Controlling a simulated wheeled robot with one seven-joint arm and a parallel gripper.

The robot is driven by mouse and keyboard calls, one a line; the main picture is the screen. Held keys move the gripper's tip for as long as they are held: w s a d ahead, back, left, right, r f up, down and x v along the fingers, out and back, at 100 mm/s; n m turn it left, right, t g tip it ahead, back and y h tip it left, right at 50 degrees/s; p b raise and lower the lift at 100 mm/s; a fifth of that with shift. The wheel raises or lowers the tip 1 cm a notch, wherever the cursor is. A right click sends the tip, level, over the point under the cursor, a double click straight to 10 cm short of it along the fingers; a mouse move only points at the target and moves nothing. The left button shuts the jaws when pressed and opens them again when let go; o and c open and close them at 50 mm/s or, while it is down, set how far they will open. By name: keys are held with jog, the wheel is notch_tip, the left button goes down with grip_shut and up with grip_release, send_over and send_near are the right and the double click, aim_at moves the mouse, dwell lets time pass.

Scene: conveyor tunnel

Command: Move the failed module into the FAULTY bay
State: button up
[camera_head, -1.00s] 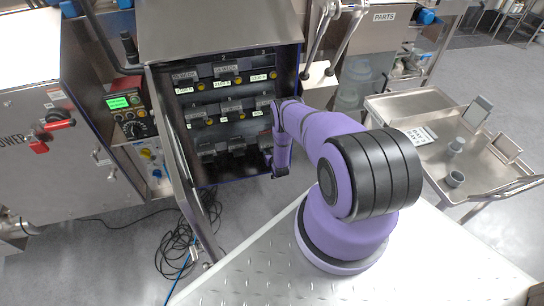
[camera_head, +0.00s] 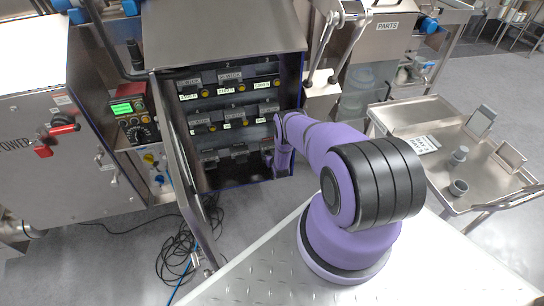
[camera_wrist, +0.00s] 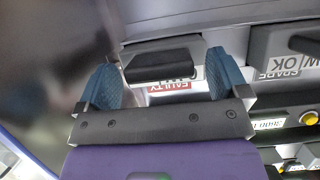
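In the wrist view my gripper (camera_wrist: 165,82) has two blue finger pads set wide apart. A grey module with a dark front handle (camera_wrist: 163,62) lies between the fingertips. The handle nearly fills the gap, and I cannot tell whether the pads press on it. A red and white FAULTY label (camera_wrist: 168,87) shows just below the handle, partly covered. A second grey module marked SPARE OK (camera_wrist: 290,45) sits to the right. In the head view my arm reaches to the lower right of the open cabinet (camera_head: 222,30), and the gripper itself is mostly hidden there.
The cabinet holds rows of modules with yellow knobs and small labels. Its open door (camera_head: 180,160) stands at the left. A power box with red handles (camera_head: 45,140) is further left. Loose cables (camera_head: 175,245) lie on the floor. A steel cart (camera_head: 440,165) stands at the right.

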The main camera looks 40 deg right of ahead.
jog(key=shift+s, duration=0.15)
jog(key=v, duration=1)
jog(key=shift+s+r, duration=0.2)
jog(key=shift+s, duration=0.05)
